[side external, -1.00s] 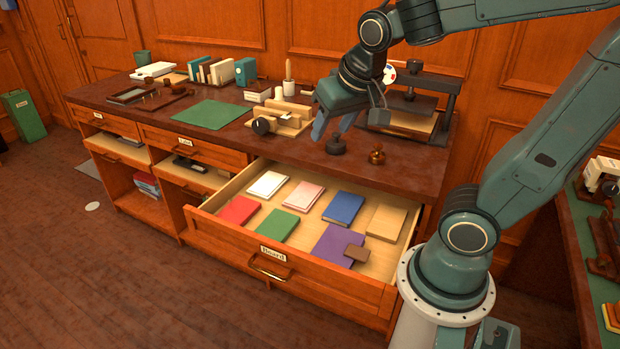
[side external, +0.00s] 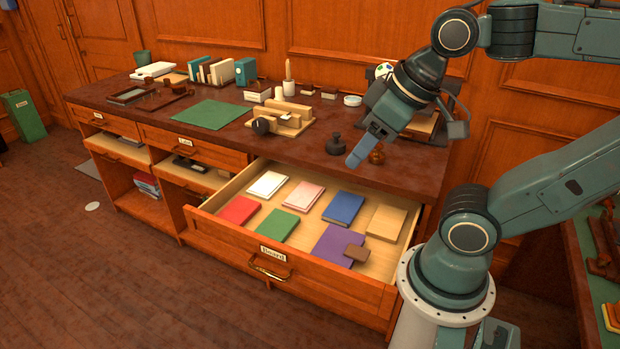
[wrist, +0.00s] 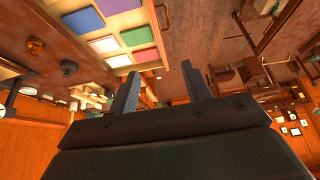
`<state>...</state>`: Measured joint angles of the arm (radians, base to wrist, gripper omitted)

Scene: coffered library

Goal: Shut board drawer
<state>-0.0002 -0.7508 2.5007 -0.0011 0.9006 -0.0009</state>
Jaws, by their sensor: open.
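The board drawer (side external: 290,277) is pulled well out of the desk's right end, with a label and a brass handle (side external: 268,272) on its front. It holds several flat boards or books: white, pink, blue, tan, red, green, and a purple one (side external: 334,247) with a small brown block on it. My gripper (side external: 405,140) is open and empty above the desk top, behind the drawer's right part and apart from it. In the wrist view my open fingers (wrist: 162,92) show, with the drawer (wrist: 125,35) beyond them at the upper left.
The desk top (side external: 300,160) carries a dark stamp (side external: 335,145), a brass knob piece (side external: 377,155) close to my gripper, a wooden jig (side external: 285,120) and a green mat (side external: 205,114). A press stands partly hidden behind my gripper. The floor (side external: 130,270) before the drawer is clear.

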